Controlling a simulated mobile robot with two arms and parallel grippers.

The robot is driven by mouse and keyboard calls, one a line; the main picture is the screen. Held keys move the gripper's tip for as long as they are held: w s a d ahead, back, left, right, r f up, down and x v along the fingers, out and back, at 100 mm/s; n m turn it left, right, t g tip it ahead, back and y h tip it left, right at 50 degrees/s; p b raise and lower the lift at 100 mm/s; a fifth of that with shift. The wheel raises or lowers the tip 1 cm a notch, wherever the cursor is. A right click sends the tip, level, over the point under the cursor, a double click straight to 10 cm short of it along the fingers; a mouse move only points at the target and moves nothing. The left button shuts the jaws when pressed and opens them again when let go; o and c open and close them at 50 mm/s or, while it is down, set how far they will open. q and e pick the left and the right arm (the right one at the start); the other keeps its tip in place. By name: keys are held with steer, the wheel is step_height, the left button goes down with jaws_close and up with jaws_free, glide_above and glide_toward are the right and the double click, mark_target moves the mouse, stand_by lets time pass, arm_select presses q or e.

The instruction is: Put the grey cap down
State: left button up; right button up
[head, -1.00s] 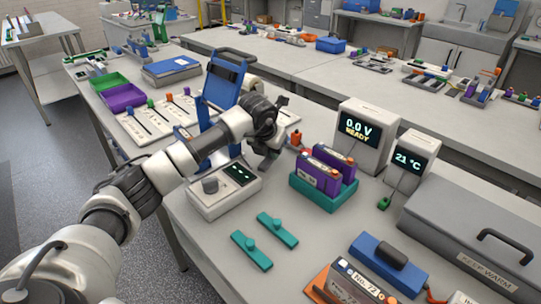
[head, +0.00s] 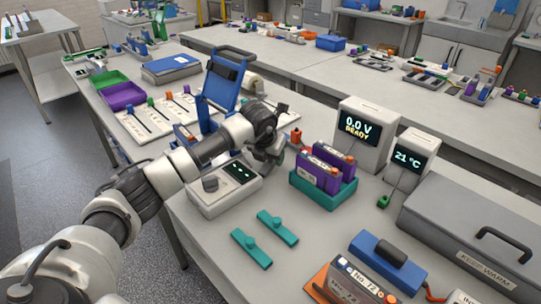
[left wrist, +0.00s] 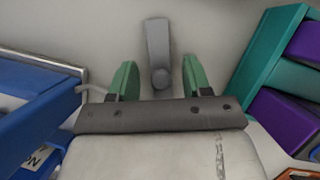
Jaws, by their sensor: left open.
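The grey cap (left wrist: 157,45), a flat strip with a round knob, lies on the pale bench top in the left wrist view. My left gripper (left wrist: 160,68) is open, with its green fingertips on either side of the cap's knob end and a visible gap on both sides. In the head view my left gripper (head: 268,158) is over the bench between the white box with a knob and dark display (head: 223,190) and the teal battery holder (head: 318,193). I cannot make out the cap there; the gripper seems to hide it. My right gripper is not in view.
The teal holder with purple batteries also shows close on the right in the left wrist view (left wrist: 262,62), and a blue object (left wrist: 38,95) is close on the left. Two teal caps (head: 278,228) (head: 251,249) lie in front. Meters (head: 365,135) stand behind right.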

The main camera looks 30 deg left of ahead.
arm_select(q)
steer(key=v, duration=1.2)
steer(key=shift+b, duration=0.45)
steer(key=shift+r, duration=0.2)
